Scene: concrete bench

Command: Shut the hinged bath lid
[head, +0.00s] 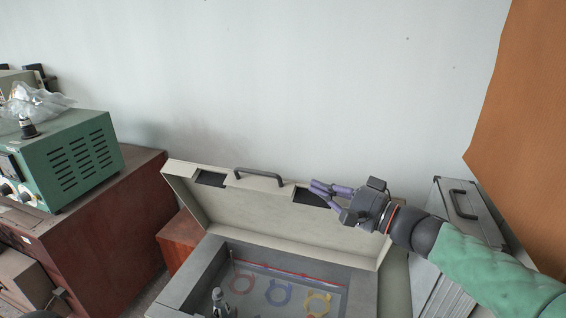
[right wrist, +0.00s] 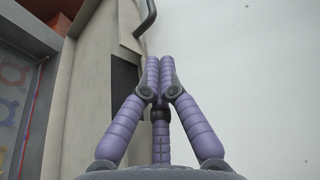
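The bath lid (head: 270,220) is a beige panel standing open, tilted up behind the bath, with a dark handle (head: 258,174) on its upper edge. The grey bath (head: 190,281) lies open in front of it. My right gripper (head: 316,187) is at the lid's upper edge, right of the handle, with its purple fingers pointing left. In the right wrist view its fingertips (right wrist: 160,75) are together with nothing seen between them. The lid (right wrist: 80,100) and handle (right wrist: 147,18) also show there; I cannot tell whether the fingers touch the lid. My left gripper is out of view.
Inside the bath are red, blue and yellow rings (head: 278,292). A grey metal fitting (head: 220,303) stands at its front. A silver case (head: 457,235) is close on the right. A green instrument (head: 70,160) sits on a red-brown cabinet (head: 120,230) at left. A pale wall is behind.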

